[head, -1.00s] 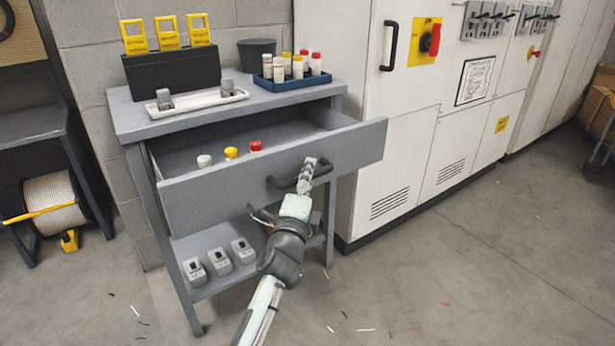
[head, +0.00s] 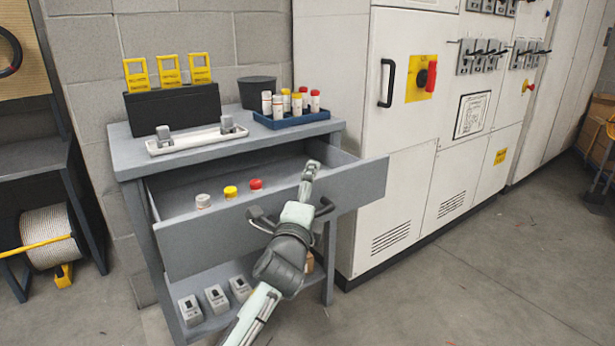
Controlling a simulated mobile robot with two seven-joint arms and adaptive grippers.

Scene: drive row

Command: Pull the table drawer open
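The grey table drawer (head: 215,240) stands well open, its inside showing behind the front panel. Its dark bar handle (head: 325,207) is on the panel, the middle of it hidden behind my gripper. My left gripper (head: 311,168) is in front of the panel. Its fingertips show above the handle, near the panel's top edge, and seem clear of the bar. The fingers are seen from behind and overlap, so their opening is unclear. My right gripper is not in view.
The drawer holds containers with white (head: 203,201), yellow and red caps. The table top (head: 130,150) carries a black box with yellow tags, a white tray and a blue rack of bottles. A white cabinet (head: 390,230) stands right; floor in front is open.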

